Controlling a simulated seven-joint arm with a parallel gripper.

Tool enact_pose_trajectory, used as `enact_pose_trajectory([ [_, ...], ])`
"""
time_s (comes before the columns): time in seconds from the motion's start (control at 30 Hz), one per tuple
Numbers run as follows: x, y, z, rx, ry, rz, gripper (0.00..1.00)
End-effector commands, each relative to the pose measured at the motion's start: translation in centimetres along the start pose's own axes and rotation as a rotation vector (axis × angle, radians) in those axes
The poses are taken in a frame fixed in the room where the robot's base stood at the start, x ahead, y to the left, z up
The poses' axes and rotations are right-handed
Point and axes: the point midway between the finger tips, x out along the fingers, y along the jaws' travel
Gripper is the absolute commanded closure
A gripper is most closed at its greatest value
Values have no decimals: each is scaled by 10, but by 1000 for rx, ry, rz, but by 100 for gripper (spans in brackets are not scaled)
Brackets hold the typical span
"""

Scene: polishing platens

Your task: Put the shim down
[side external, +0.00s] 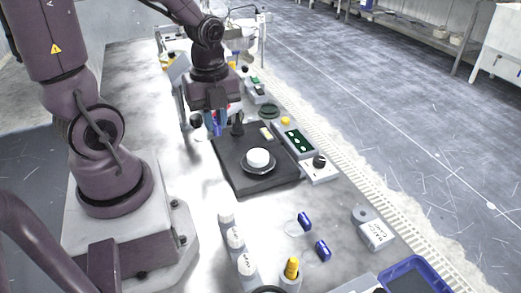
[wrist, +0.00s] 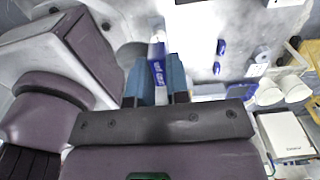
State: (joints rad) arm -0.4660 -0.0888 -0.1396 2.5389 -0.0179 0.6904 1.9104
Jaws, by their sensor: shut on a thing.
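My gripper (side external: 215,124) hangs above the bench, beside the back left of the black square platen base (side external: 228,172). In the wrist view my gripper (wrist: 158,82) has its two blue-grey fingers closed on both sides of a small blue piece with white marking (wrist: 158,68), which looks like the shim. A whitish part shows at the far end of that piece. In the side view the piece is mostly hidden by the fingers, and I cannot tell its height above the bench.
A white round puck (side external: 258,157) sits on a dark disc on the base. A control box (side external: 319,169) stands to its right. Bare bench lies left of the base.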

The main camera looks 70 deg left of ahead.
Motion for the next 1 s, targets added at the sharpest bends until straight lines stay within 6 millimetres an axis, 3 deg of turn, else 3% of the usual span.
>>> enact_pose_trajectory([
  [0.43,42,-85,28,3,3,4,100],
  [0.7,83,-115,38,1,2,3,100],
  [1.0,109,-127,42,1,3,5,100],
])
